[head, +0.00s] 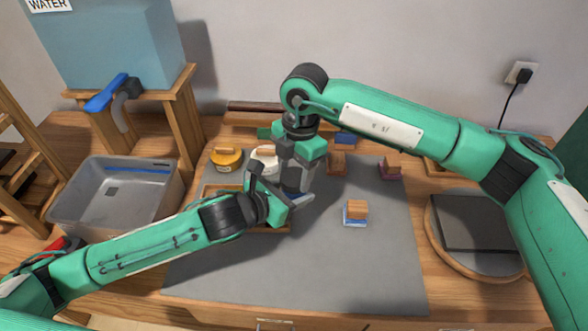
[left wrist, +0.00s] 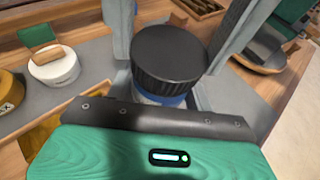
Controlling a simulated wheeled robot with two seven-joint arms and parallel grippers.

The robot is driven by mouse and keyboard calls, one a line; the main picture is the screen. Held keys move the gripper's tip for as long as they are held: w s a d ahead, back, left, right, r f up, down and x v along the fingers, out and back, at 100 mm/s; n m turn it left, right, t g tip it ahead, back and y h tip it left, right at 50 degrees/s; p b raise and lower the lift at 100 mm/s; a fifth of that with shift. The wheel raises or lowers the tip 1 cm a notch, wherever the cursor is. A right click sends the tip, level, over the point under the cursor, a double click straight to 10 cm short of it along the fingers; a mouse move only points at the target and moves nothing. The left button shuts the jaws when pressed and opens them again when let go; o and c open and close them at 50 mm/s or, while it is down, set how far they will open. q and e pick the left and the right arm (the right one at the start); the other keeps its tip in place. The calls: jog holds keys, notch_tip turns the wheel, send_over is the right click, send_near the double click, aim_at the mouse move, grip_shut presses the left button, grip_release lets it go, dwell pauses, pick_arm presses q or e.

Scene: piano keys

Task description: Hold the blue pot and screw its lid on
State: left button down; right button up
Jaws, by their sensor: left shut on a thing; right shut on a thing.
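The blue pot (left wrist: 172,101) shows as a narrow blue band under its lid in the left wrist view. The lid (left wrist: 170,58) is round, black and ribbed. It sits over the top of the pot, and I cannot tell whether it is fully seated. My left gripper (head: 298,204) is shut on the pot from the side, low over the mat. My right gripper (head: 294,186) points down from above and is shut on the lid, its grey fingers on both sides. In the head view the grippers hide most of the pot and lid.
A yellow jar (head: 226,160) and a white jar (head: 263,160) stand behind my grippers. An orange-topped block (head: 356,212) is to the right on the grey mat (head: 350,265). A grey bin (head: 115,195) is at left, a round board (head: 470,262) at right. The front mat is clear.

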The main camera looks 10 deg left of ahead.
jog(key=m, duration=0.4)
jog(key=shift+w, duration=0.15)
jog(key=o, duration=0.9)
jog(key=shift+o, duration=0.2)
jog(key=shift+r, duration=2.3)
jog(key=shift+c, duration=0.3)
